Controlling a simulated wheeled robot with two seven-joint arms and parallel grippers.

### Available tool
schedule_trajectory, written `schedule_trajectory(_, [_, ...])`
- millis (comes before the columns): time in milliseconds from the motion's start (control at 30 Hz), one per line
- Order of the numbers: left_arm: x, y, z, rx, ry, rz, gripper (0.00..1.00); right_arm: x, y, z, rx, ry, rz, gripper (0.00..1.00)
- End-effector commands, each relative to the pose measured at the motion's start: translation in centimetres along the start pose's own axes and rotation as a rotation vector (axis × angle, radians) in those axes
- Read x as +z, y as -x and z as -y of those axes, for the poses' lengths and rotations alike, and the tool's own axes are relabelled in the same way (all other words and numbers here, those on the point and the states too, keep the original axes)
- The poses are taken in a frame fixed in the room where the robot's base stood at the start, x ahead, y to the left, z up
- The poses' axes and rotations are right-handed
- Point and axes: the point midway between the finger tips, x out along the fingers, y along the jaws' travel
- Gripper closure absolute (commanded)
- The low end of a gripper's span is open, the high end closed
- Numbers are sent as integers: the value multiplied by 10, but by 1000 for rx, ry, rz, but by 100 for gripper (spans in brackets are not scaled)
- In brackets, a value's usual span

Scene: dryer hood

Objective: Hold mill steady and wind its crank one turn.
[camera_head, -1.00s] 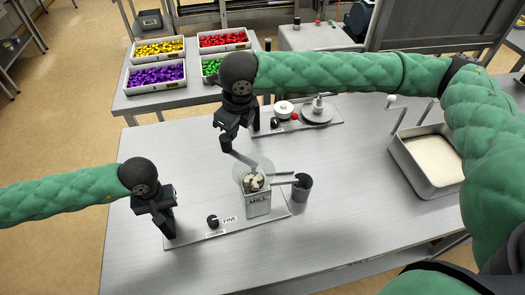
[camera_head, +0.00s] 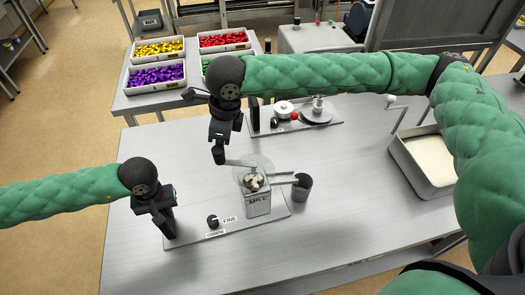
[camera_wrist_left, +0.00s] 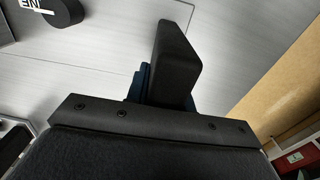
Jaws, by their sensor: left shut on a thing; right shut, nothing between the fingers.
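The mill (camera_head: 257,204) is a small metal box marked MILL, with a glassy round hopper (camera_head: 240,181) of pale pieces on top. It stands upright on a thin grey base plate (camera_head: 245,228). Its flat crank arm (camera_head: 240,163) points left from above the hopper. My right gripper (camera_head: 219,155) is shut and empty, its tips at the crank's outer end; any knob there is hidden. My left gripper (camera_head: 168,240) is shut at the base plate's left end, on what seems to be the plate; the held part is hidden. In the left wrist view a dark finger (camera_wrist_left: 176,65) covers it.
A black dial (camera_head: 213,221) with a FINE label sits on the plate. A dark cup (camera_head: 302,188) stands under the spout at right. Behind are another plate of parts (camera_head: 335,118) and a deep pan (camera_head: 430,160). The table front is clear.

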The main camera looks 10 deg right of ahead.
Motion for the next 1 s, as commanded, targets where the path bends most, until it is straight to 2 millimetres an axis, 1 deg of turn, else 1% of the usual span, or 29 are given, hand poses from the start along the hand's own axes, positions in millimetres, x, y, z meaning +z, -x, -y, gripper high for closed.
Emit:
schedule_trajectory(33, [1, -5, 2, -5, 2, 5, 100, 1, -2, -2, 5, 22, 0, 100])
schedule_trajectory(167, [1, -5, 2, -5, 2, 5, 100, 2, -2, -5, 11, 52, 1, 100])
schedule_trajectory(467, [1, -5, 2, -5, 2, 5, 100, 2, -2, -4, 11, 53, 1, 100])
schedule_trajectory(567, [1, -5, 2, -5, 2, 5, 100, 1, -2, -2, 10, 51, 1, 100])
schedule_trajectory(900, [1, -5, 2, -5, 2, 5, 100, -7, 0, 15, 10, 50, 1, 100])
schedule_trajectory(1000, [1, -5, 2, -5, 2, 5, 100, -8, 1, 17, 10, 52, 1, 100])
